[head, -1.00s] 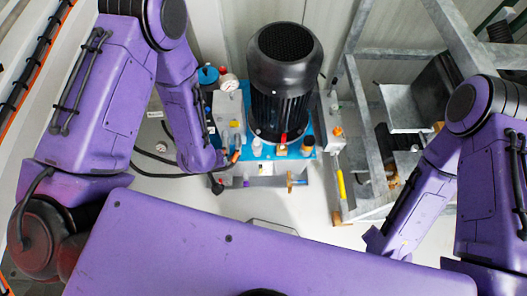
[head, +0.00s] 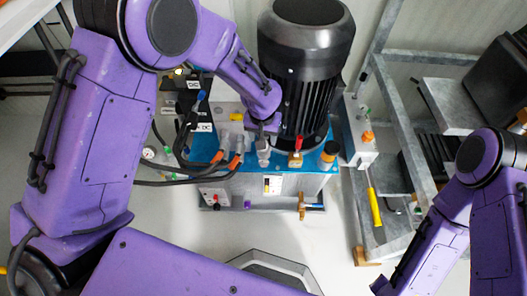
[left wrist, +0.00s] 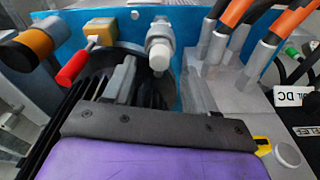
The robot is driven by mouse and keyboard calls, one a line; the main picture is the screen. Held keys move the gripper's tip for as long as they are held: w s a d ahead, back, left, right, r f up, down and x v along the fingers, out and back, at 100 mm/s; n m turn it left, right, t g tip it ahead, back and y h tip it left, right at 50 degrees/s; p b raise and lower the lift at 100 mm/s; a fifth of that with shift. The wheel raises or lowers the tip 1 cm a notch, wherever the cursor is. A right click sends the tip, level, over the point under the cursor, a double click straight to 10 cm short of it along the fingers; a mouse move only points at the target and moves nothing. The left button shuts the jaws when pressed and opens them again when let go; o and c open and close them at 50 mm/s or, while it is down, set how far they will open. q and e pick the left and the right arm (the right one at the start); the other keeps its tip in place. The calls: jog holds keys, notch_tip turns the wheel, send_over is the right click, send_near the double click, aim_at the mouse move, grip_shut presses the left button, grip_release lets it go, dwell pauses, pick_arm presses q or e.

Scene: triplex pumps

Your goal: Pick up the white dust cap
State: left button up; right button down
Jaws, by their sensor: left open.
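The white dust cap (left wrist: 160,52) sits on a pale fitting at the blue plate's edge in the left wrist view. In the head view the light fitting with the cap (head: 263,148) shows just below my left gripper (head: 263,131), in front of the black motor. In the left wrist view my left gripper (left wrist: 160,74) is open, with one grey finger to each side of the cap's line. The cap appears just beyond the fingertips, and I cannot tell whether they touch it. My right arm is at the lower right, but its gripper is not visible.
A red-handled valve (left wrist: 74,66) and an orange-brown knob (left wrist: 32,46) stand left of the cap. Orange-sleeved hoses (left wrist: 233,14) stand close on its right. The black motor (head: 306,65) rises behind.

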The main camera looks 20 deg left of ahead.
pick_arm(q)
jog(key=f+b, duration=0.1)
jog(key=f, duration=0.3)
jog(key=shift+w+f, duration=0.1)
jog(key=shift+w, duration=0.1)
grip_shut()
